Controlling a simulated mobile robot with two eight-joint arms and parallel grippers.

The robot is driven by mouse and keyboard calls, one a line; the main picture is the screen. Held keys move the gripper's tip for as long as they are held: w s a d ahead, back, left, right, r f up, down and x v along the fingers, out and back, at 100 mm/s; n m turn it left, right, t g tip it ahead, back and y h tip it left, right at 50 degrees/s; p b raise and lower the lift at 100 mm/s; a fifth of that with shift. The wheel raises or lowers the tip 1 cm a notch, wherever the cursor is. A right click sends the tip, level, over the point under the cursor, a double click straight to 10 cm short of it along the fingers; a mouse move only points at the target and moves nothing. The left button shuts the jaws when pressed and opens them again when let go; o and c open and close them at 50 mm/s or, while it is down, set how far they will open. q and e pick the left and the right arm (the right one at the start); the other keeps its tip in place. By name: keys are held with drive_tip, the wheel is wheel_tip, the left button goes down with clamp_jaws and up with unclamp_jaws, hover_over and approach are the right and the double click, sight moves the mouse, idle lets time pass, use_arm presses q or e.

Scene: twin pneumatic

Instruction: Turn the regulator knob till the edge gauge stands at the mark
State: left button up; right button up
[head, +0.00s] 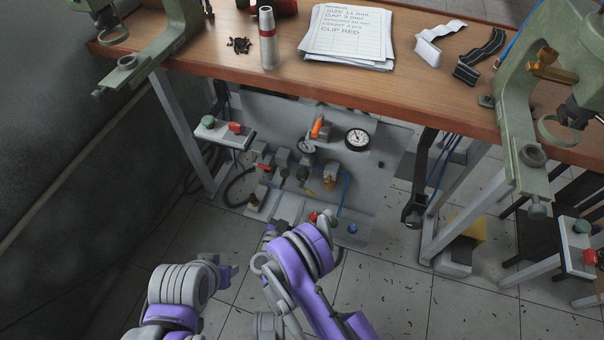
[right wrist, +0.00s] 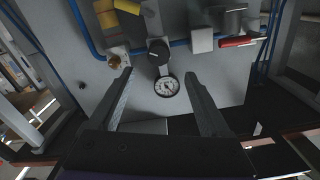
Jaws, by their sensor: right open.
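Two round white dial gauges are on the grey panel under the bench in the head view, a left one (head: 306,146) and a larger right one (head: 357,138). I cannot tell which is the edge gauge. In the right wrist view a gauge (right wrist: 167,86) sits beside a dark round knob (right wrist: 158,47), which appears to be the regulator knob. The needle and mark are too small to read. My right gripper (right wrist: 159,73) is open and empty, its fingers either side of the gauge in that view; it reaches toward the panel in the head view (head: 290,206). My left gripper (head: 230,268) is low, its jaws unclear.
The wooden bench top (head: 240,75) overhangs the panel. A red-handled valve (right wrist: 238,41), a brass fitting (right wrist: 114,62) and blue tubing are near the knob. Bench legs flank the panel; the floor in front is tiled.

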sight(301, 178)
drive_tip(key=w+d+n, duration=0.1)
drive_tip(key=w+n, duration=0.1)
drive_tip(key=w, duration=0.1)
drive_tip(key=w+d+n, duration=0.1)
drive_tip(key=w+n, duration=0.1)
drive_tip(key=w, duration=0.2)
drive_tip(key=w+d+n+p, duration=0.1)
drive_tip(key=w+n, duration=0.1)
drive_tip(key=w, duration=0.1)
drive_tip(key=shift+w+d, duration=0.15)
drive_tip(key=shift+d, duration=0.1)
use_arm(q)
drive_tip(key=shift+r, duration=0.9)
use_arm(e)
clamp_jaws()
drive_tip(key=shift+f+b, duration=0.15)
drive_tip(key=shift+b, duration=0.35)
drive_tip(key=shift+m, duration=0.3)
use_arm(q)
drive_tip(key=shift+f, duration=0.9)
